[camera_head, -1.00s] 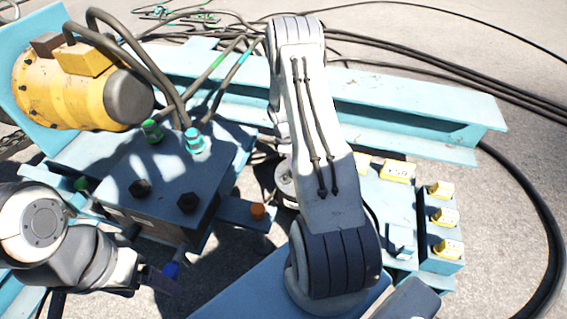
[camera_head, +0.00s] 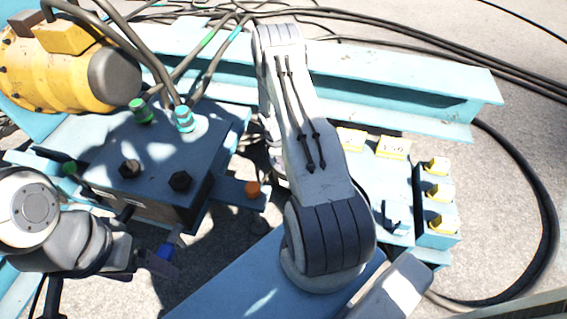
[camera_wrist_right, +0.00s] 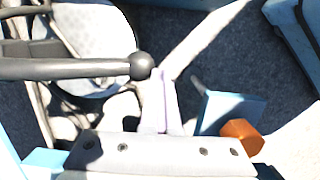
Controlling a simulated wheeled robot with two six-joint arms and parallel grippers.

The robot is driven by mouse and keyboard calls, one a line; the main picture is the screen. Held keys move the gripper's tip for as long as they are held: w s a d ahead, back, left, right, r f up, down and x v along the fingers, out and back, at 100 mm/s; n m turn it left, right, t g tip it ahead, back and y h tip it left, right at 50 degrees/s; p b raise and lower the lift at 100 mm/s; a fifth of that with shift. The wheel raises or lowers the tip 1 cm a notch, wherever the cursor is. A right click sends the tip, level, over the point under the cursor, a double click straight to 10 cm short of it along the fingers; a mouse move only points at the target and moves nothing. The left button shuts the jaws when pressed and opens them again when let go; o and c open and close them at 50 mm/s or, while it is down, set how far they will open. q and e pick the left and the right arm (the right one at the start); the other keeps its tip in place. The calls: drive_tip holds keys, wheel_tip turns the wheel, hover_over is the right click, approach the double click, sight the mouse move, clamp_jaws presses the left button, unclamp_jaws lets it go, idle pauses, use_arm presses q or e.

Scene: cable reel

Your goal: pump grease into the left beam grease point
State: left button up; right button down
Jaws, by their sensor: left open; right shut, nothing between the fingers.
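An orange cap (camera_head: 252,189) sits at the end of a light-blue foot beside the dark-topped block; it also shows in the right wrist view (camera_wrist_right: 238,136). A blue cap (camera_head: 165,252) is near my left gripper (camera_head: 158,264), at lower left. The left gripper is open, its dark fingertips partly in shadow. In the right wrist view a dark lever with a ball end (camera_wrist_right: 140,66) crosses from the left. My right gripper (camera_wrist_right: 160,102) is shut and empty, its pale fingers just below the ball; contact is unclear. The right arm hides it in the head view. I cannot tell which fitting is the left beam grease point.
The block (camera_head: 155,158) carries black bolts and green and teal hose fittings. A yellow motor (camera_head: 62,72) stands at upper left. A long light-blue beam (camera_head: 400,88) runs behind. Yellow-labelled blocks (camera_head: 437,193) stand right. Thick cables loop around the far right.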

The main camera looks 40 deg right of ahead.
drive_tip(key=shift+f, duration=0.25)
drive_tip(key=s+a+r+p, duration=0.2)
drive_tip(key=a+r+p, duration=0.4)
drive_tip(key=r, duration=0.6)
drive_tip(key=shift+s+a, duration=0.25)
drive_tip(key=shift+a, duration=0.6)
idle(0.8)
